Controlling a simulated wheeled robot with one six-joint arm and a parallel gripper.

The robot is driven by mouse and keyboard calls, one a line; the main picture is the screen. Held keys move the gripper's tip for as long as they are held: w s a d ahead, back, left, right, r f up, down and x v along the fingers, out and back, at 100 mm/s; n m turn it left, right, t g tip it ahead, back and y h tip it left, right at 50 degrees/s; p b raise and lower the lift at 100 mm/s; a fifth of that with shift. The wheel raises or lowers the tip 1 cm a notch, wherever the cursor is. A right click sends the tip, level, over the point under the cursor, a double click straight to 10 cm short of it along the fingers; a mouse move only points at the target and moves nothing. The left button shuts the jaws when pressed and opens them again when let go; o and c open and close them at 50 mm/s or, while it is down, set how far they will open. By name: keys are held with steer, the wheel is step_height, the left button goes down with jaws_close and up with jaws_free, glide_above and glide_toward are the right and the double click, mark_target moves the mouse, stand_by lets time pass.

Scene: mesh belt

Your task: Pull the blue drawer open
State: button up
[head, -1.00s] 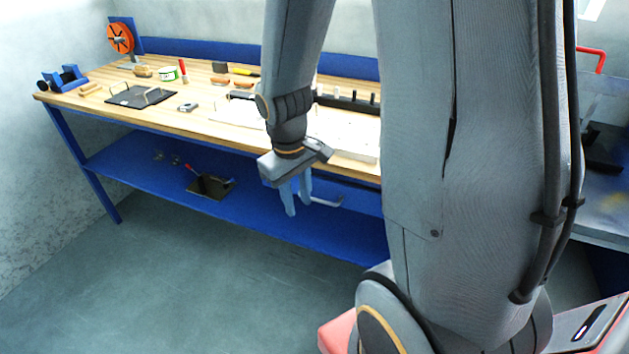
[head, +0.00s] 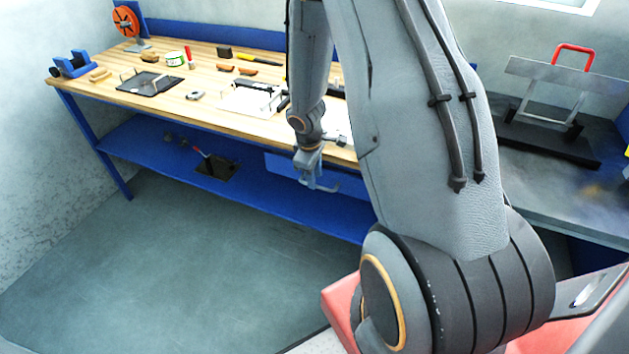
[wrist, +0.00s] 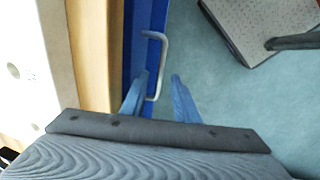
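The blue drawer (head: 281,166) sits under the front edge of the workbench, its front partly hidden behind my gripper. Its grey bar handle (wrist: 163,60) shows in the wrist view, standing out from the blue drawer front (wrist: 137,45). My gripper (head: 318,186) points down at the drawer front. In the wrist view, my gripper (wrist: 159,76) has its two blue fingers apart, with the handle bar between the fingertips in the picture. I see no firm grip on the bar, and contact is hard to tell.
The wooden bench top (head: 215,97) carries a black tray (head: 150,83), a white board (head: 245,101) and several small tools. A lower blue shelf (head: 160,158) runs beneath. A grey side bench (head: 535,185) stands at right. The floor (head: 200,265) in front is clear.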

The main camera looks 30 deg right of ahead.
steer(key=shift+w+d+f, duration=0.1)
steer(key=shift+f, duration=0.55)
steer(key=shift+w+d+f, duration=0.1)
steer(key=shift+f, duration=0.55)
